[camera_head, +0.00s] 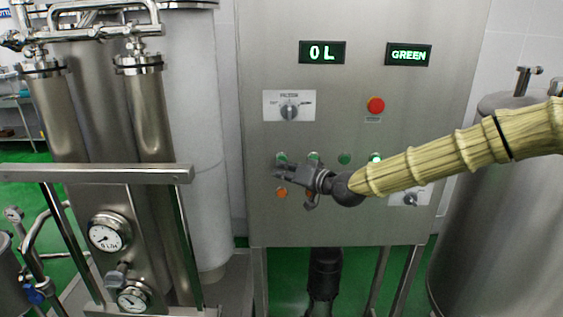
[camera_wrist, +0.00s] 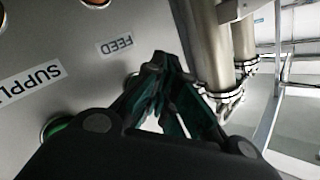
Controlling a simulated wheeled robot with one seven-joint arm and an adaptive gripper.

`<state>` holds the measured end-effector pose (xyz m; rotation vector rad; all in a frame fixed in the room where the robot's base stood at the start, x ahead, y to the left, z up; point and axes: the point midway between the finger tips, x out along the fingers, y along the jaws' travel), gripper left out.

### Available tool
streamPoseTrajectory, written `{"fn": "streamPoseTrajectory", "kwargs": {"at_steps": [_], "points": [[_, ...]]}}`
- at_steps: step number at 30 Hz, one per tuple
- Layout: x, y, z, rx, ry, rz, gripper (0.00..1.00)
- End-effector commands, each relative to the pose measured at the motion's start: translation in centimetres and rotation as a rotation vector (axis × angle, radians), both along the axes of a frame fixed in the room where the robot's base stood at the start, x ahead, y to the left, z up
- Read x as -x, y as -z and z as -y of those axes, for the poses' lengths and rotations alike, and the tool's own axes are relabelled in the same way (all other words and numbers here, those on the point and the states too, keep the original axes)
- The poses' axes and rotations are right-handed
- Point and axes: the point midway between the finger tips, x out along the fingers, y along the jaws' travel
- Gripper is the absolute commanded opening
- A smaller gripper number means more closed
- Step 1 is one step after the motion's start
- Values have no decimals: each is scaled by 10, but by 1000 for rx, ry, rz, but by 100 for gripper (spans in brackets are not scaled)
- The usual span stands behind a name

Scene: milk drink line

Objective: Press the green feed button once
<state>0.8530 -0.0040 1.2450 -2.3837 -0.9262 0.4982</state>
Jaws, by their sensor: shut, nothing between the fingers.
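A row of green buttons crosses the steel panel (camera_head: 268,225). The leftmost green button (camera_head: 281,157) shows just above my gripper's fingertips in the head view. In the wrist view, the upside-down FEED label (camera_wrist: 115,45) is left of the fingers. A green button edge (camera_wrist: 131,79) shows beside that label, mostly hidden by my gripper. My gripper (camera_head: 279,171) is shut and empty, held sideways in front of the panel's left side; its fingertips also show in the wrist view (camera_wrist: 165,62). I cannot tell whether the tips touch the panel.
The SUPPLY label (camera_wrist: 30,83) and another green button (camera_wrist: 57,125) are close by. An orange button (camera_head: 281,193) sits below. Higher up are a red button (camera_head: 376,105), a selector knob (camera_head: 289,108) and displays reading 0 L (camera_head: 322,52) and GREEN (camera_head: 408,55). Steel pipes (camera_head: 150,115) stand left.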

Motion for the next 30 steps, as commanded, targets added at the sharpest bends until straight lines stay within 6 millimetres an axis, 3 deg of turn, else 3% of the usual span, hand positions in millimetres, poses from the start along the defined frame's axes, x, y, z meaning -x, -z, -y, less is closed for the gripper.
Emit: {"fn": "streamPoseTrajectory", "kwargs": {"at_steps": [30], "points": [[-9,0,-1,-1,-1,0,0]]}}
